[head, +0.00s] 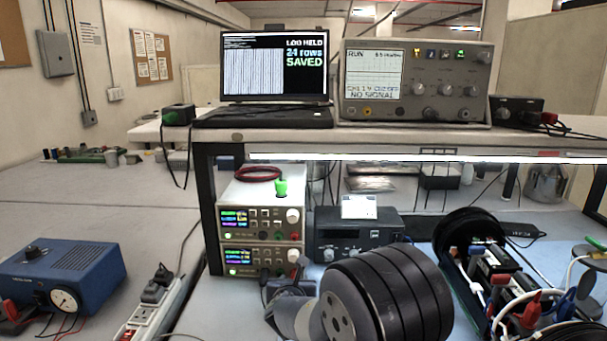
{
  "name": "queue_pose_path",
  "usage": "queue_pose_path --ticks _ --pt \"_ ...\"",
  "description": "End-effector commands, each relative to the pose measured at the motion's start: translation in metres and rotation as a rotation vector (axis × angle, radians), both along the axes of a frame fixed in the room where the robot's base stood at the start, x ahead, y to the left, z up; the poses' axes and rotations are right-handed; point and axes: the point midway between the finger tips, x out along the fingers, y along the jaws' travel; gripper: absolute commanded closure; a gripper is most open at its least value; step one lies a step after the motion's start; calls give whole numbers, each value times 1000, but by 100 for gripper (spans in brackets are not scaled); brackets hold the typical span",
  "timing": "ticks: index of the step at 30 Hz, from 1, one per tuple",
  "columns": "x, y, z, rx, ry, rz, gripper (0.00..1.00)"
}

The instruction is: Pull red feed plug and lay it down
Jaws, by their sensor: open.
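I cannot tell for sure which red part is the feed plug. A red plug-like piece (532,308) stands among cables at the lower right, by an opened black cylinder assembly (470,232) with electronics inside. Smaller red parts show on the front of the stacked power supplies (262,226), at their right side. A large black ribbed cylindrical body with a grey end face fills the lower middle; it may be part of my arm. It hides part of the bench. I see no gripper fingers.
A laptop (275,68) and an oscilloscope (415,82) stand on the shelf (370,138) above. A blue box with a gauge (65,275) and a power strip (160,300) are at the left. The left bench top (100,200) has free room.

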Motion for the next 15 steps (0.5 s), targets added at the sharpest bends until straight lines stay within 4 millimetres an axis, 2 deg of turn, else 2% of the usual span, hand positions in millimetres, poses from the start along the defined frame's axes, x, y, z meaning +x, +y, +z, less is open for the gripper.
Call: queue_pose_path --ticks 2,15 --pt "0 0 0 0 0 0 56" --pt "0 0 0 0 0 0 92"
